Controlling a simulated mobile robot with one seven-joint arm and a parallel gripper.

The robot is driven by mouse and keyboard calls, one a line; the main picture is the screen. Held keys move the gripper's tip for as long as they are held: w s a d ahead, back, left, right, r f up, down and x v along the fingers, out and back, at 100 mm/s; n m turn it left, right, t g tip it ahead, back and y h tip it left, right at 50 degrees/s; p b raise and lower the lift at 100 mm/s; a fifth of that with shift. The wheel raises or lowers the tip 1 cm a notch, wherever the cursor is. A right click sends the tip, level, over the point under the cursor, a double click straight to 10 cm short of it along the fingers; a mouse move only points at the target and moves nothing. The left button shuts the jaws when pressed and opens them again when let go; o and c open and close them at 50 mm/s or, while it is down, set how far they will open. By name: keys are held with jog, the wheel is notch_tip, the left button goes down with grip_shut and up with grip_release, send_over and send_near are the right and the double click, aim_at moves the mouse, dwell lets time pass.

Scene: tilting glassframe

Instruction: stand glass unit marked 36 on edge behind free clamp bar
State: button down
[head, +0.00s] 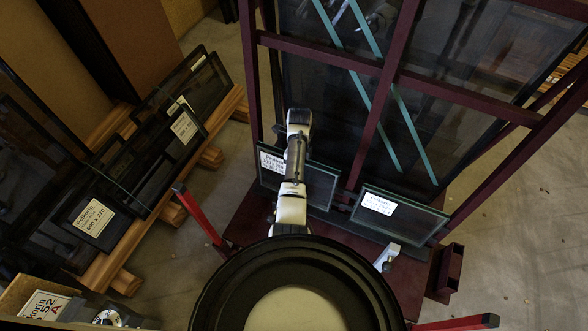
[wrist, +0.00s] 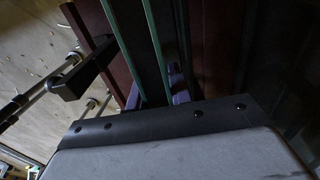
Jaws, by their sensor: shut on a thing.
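A small dark glass unit (head: 322,186) with a white label (head: 272,165) stands on edge at the left foot of the dark red frame (head: 375,110); my arm crosses in front of it. A second labelled glass unit (head: 425,220) stands at the right foot. I cannot read the number 36 on either label. In the head view my arm hides my gripper, over the left unit. In the wrist view my gripper (wrist: 160,122) is shut at green glass edges (wrist: 158,48); its fingertips are unclear. A dark bar on metal rods (wrist: 82,76), possibly a clamp bar, is left of the glass.
A wooden rack (head: 170,213) with several labelled glass units is at left. A cardboard box (head: 45,300) is at the lower left. A red bar (head: 203,222) sticks up left of the frame's base. A pale grey block (head: 387,257) is before the right unit. Bare floor lies at right.

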jog(key=shift+w+d+f+b, duration=0.15)
jog(key=shift+w+f+b, duration=0.3)
jog(key=shift+f+b, duration=0.4)
jog(key=shift+w+d+f+b, duration=0.15)
jog(key=shift+w+f+b, duration=0.25)
jog(key=shift+f+b, duration=0.45)
jog(key=shift+w+d+f+b, duration=0.15)
jog(key=shift+w+f+b, duration=0.3)
jog(key=shift+f+b, duration=0.4)
jog(key=shift+f, duration=0.4)
jog(key=c, duration=1.2)
grip_release()
jog(key=shift+o, duration=0.2)
notch_tip(320, 180, up, 6)
jog(key=p, duration=0.5)
jog(key=shift+w+d+f, duration=0.1)
